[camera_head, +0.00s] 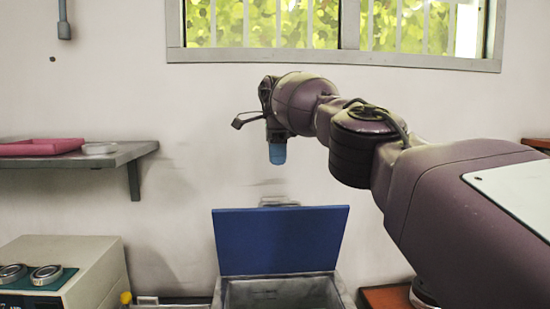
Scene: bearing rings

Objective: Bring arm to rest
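My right arm reaches in from the right across the middle of the head view. My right gripper (277,153) points down, high above an open bin with a raised blue lid (281,241). Its blue tip shows and no held object can be made out. The fingers line up from this side, so I cannot tell whether they are apart. My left arm and gripper are out of view. Two metal bearing rings, one on the left (12,273) and one on the right (46,274), sit on a green-topped beige machine (98,270) at the lower left.
A grey wall shelf (136,152) at the left holds a pink tray (40,147) and a pale ring-shaped object (99,148). A window (270,25) is in the back wall. The space between gripper and shelf looks clear.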

